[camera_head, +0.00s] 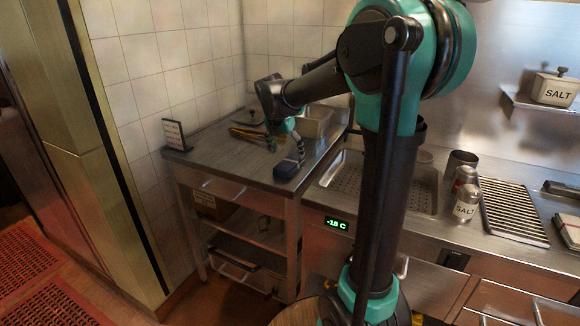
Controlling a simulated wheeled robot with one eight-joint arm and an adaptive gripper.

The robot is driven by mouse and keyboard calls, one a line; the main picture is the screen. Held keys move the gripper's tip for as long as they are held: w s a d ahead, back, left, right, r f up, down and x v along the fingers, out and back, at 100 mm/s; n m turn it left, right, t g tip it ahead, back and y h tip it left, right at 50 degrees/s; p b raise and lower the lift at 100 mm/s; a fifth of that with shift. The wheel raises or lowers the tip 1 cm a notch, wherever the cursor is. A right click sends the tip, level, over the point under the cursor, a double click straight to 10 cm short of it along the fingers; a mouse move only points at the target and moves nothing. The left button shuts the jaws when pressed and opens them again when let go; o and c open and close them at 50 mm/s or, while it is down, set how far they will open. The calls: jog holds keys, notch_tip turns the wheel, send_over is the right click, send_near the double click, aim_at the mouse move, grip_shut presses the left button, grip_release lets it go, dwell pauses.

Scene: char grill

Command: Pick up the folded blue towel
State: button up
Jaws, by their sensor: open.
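A small dark blue folded bundle, which looks like the folded blue towel (287,169), lies on the metal counter near its front edge. My gripper (285,148) is open and points down, just above and behind the towel in the picture. Its fingers are small and partly dark in this view. I cannot tell how far the fingertips are from the towel, and nothing shows between them.
A small sign (175,134) stands at the counter's left corner. A metal container (314,123) is at the back. A perforated tray (340,178), salt shaker (466,203) and grill grate (516,212) are to the right.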

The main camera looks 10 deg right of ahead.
aim_at(290, 162)
jog(key=shift+x, duration=3.05)
jog(key=shift+s+a, duration=0.1)
jog(key=shift+a, duration=0.05)
jog(key=c, duration=1.2)
jog(key=shift+c, duration=0.2)
notch_tip(290, 162, up, 20)
